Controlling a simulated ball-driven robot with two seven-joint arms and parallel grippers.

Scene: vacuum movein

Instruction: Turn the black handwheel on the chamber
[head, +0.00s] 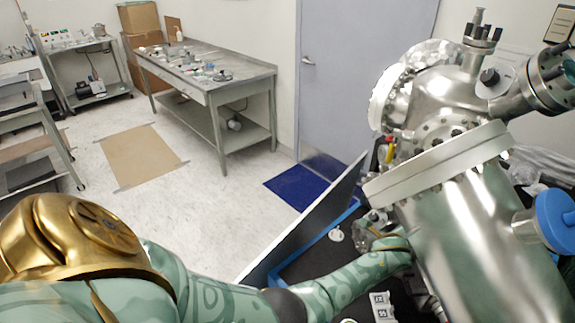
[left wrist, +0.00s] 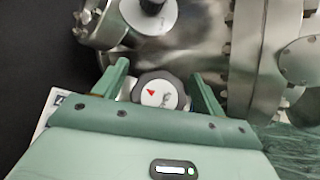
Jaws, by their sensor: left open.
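The steel vacuum chamber (head: 465,235) fills the right of the head view and the top right of the left wrist view (left wrist: 215,40). The black handwheel (left wrist: 158,92) has a white face with a red arrow and sits low in the gap between my left gripper's two green fingers. My left gripper (left wrist: 160,72) is open, with one finger on each side of the wheel; I cannot tell whether they touch it. In the head view my left arm reaches to the chamber's lower left side, and the handwheel cannot be made out there. My right gripper is not in view.
A second black knob (left wrist: 151,6) is above the handwheel in the left wrist view. A blue cap (head: 556,220) is at the chamber's right. A grey panel (head: 312,222) stands left of the chamber. A metal workbench (head: 215,85) is at the back, with open floor before it.

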